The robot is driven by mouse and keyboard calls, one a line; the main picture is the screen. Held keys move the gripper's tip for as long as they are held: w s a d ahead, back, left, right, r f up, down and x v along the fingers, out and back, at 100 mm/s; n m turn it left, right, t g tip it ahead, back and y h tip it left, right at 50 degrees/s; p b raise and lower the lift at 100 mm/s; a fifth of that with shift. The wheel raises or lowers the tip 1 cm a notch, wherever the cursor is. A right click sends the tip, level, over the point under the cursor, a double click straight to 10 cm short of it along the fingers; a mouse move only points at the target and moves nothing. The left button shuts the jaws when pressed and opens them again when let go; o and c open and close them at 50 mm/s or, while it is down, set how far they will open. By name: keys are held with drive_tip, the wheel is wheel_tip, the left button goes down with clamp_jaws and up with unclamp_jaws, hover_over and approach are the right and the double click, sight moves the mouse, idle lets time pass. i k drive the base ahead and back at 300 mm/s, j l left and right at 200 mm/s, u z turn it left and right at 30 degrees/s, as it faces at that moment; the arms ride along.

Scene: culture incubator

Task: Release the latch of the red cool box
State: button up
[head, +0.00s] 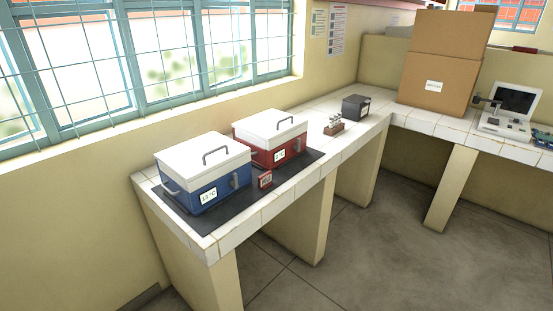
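The red cool box (291,152) stands on a dark mat (203,224) on the white tiled counter. Its white lid (267,124) is down and has a grey handle on top. A grey latch or handle (304,143) shows on its front face, to the right of a white temperature label (280,155). The picture is too small to tell how the latch sits. A blue cool box (226,190) with a white lid stands to its left and hides part of its left side. My gripper is not in this view.
A small red device (265,179) stands on the mat before the boxes. Further along the counter are a small rack (334,127), a dark box (356,107), a cardboard box (433,82) and a white instrument (505,122). The floor (360,260) before the counter is clear.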

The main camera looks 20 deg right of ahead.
sight(296, 147)
drive_tip(key=i+j, duration=0.2)
drive_tip(key=i, duration=0.2)
drive_tip(key=i+j, duration=0.15)
drive_tip(key=i, duration=0.3)
drive_tip(key=i+j, duration=0.2)
drive_tip(key=i, duration=0.2)
drive_tip(key=i+j, duration=0.15)
drive_tip(key=i, duration=0.3)
drive_tip(key=z, duration=1.35)
drive_tip(key=i+j, duration=0.05)
drive_tip(key=j, duration=0.05)
